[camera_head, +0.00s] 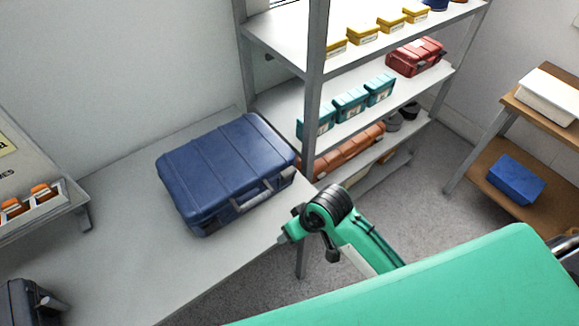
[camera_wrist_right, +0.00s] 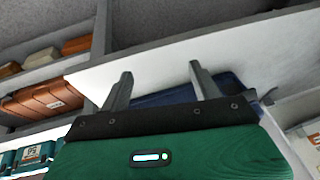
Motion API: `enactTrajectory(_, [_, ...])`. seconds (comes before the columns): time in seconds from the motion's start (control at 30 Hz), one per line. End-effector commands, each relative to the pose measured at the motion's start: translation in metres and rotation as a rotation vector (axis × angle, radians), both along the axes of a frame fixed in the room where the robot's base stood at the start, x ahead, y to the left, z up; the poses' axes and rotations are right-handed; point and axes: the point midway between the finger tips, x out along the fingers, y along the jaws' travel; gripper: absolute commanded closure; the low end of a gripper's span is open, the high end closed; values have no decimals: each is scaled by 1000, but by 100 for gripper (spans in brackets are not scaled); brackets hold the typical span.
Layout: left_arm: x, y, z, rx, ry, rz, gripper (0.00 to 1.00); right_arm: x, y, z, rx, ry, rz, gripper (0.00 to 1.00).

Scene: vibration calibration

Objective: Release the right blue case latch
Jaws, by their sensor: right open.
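The blue case (camera_head: 222,165) lies closed on the grey table, with its grey handle (camera_head: 262,195) on the side facing the lower right. The latches beside the handle are too small to tell apart or to see whether they are released. My right gripper (camera_head: 287,234) is near the table edge, apart from the case, by its right front corner. In the right wrist view my right gripper (camera_wrist_right: 162,72) has its two fingers spread with nothing between them. Part of the blue case (camera_wrist_right: 175,94) shows behind the fingers. My left gripper is not in view.
A metal shelf (camera_head: 372,123) with teal, yellow, red and orange boxes stands behind the case, its post close to the case's right side. A dark case (camera_head: 28,303) sits at the lower left. The table's front part (camera_head: 150,275) is clear.

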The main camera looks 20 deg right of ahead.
Motion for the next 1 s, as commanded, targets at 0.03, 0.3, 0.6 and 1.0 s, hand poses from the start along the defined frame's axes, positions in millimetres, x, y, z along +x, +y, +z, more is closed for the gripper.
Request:
enactTrajectory(0.03, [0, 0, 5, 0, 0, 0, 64, 4, 5, 23, 2, -10, 27, 36])
enactTrajectory(0.3, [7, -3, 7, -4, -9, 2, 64, 26, 23, 54, -6, 22, 110, 36])
enactTrajectory(0.6, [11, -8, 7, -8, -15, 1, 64, 80, 26, 80, -82, 98, 160, 36])
enactTrajectory(1.0, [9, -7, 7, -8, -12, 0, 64, 154, -19, 135, -246, 221, 65, 36])
